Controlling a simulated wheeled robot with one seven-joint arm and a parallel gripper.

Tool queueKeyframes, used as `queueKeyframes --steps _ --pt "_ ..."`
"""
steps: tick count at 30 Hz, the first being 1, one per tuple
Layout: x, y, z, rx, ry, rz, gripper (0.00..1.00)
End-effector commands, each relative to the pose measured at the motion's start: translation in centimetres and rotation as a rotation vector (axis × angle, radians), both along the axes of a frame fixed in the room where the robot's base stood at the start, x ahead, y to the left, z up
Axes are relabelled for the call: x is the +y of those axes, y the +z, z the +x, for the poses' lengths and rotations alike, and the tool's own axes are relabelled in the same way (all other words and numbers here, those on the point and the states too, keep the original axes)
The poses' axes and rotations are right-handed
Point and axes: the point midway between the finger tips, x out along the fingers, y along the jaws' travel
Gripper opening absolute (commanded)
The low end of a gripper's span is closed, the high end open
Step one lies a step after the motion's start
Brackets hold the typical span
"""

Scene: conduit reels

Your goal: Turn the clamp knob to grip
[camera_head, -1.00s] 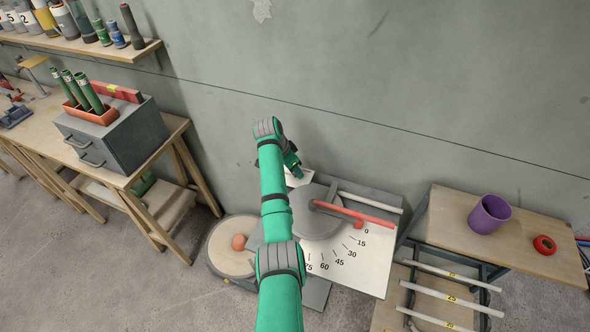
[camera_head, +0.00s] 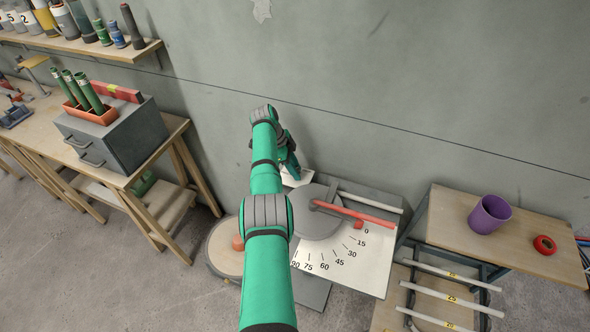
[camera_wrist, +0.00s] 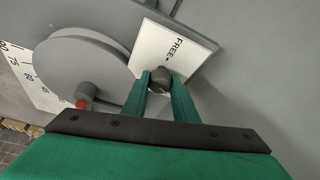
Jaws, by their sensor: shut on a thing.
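The clamp knob (camera_wrist: 162,79) is a small dark knob in front of a white plate (camera_wrist: 172,42) marked "FREE" in the wrist view. My gripper (camera_wrist: 161,84) is shut on the knob, one green finger on each side. Any "grip" marking is not visible; part of the plate is hidden behind the knob and fingers. In the head view my green arm reaches down to the back of the bender, and a corner of the white plate (camera_head: 296,178) shows beside my wrist. The knob itself is hidden there.
The bender's grey disc (camera_head: 316,222), red handle (camera_head: 352,212) and angle scale (camera_head: 345,262) lie right of my arm. A round wooden-topped stand (camera_head: 222,252) is left of it. A side table (camera_head: 470,235) holds a purple cup (camera_head: 489,214). The wall is close behind.

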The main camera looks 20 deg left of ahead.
Motion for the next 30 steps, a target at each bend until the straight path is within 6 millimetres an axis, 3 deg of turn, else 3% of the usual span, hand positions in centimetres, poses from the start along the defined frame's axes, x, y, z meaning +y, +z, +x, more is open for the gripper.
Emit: queueKeyframes --steps 24,25,26,27,30 --pt "-0.01 0.05 -0.01 0.000 -0.057 0.001 0.03" --pt "-0.02 0.05 0.00 0.000 -0.057 0.001 0.33" --pt "-0.02 0.05 0.00 0.000 -0.057 0.001 0.40" --pt "-0.03 0.04 0.00 0.001 -0.056 0.001 0.44" --pt "-0.02 0.03 0.00 0.001 -0.056 0.001 0.44"
